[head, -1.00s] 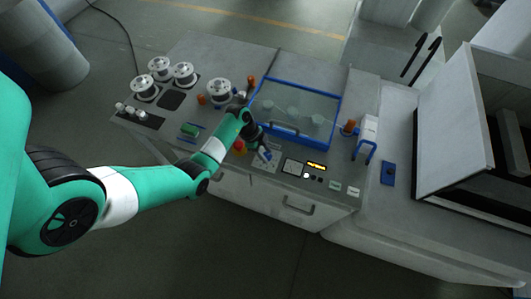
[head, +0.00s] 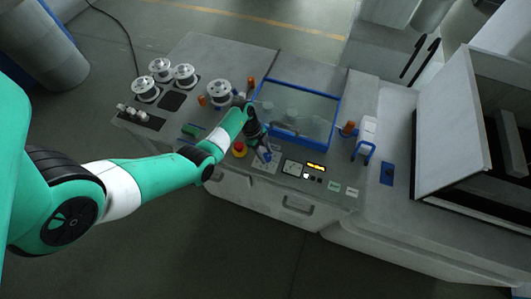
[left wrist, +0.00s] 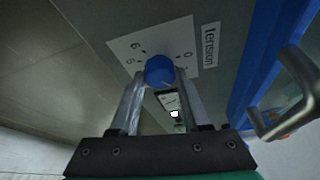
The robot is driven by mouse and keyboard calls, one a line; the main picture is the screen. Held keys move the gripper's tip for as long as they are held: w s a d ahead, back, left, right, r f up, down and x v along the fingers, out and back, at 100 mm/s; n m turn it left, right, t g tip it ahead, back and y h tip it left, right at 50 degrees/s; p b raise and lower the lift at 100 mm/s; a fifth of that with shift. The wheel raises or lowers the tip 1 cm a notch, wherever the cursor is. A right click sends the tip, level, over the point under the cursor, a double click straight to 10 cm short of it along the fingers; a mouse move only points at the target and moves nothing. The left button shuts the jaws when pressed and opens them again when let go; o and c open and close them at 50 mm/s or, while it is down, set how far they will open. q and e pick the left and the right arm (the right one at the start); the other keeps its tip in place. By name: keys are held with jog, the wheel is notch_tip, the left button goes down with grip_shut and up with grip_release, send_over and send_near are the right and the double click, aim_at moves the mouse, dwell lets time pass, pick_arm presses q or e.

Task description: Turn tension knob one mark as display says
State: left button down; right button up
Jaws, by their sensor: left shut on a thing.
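The tension knob is blue (left wrist: 160,70) and sits on a white dial plate (left wrist: 128,45) with printed numbers, next to a "tension" label (left wrist: 208,45). My left gripper (left wrist: 158,88) is shut on the knob, with one finger on each side of it in the left wrist view. In the head view, my left gripper (head: 266,157) is at the front panel and largely hides the knob. The display (head: 316,166) glows yellow to the right of the gripper, but its text is too small to read. My right gripper is not in view.
A red button (head: 239,149) is left of the gripper. A blue-framed clear cover (head: 300,105) lies behind it, and its metal handle (left wrist: 290,110) is close on the right in the left wrist view. Metal spools (head: 183,75) stand at the back left.

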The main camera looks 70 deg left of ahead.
pick_arm(q)
jog(key=shift+w+m+g+h+b, duration=0.1)
jog(key=shift+m+g+h+b, duration=0.45)
jog(key=shift+m, duration=1.65)
jog(key=shift+g, duration=0.25)
jog(key=shift+c, duration=1.8)
grip_release()
jog(key=shift+y, duration=0.25)
jog(key=p+v, duration=0.3)
jog(key=v, duration=0.8)
jog(key=shift+a+r, duration=0.25)
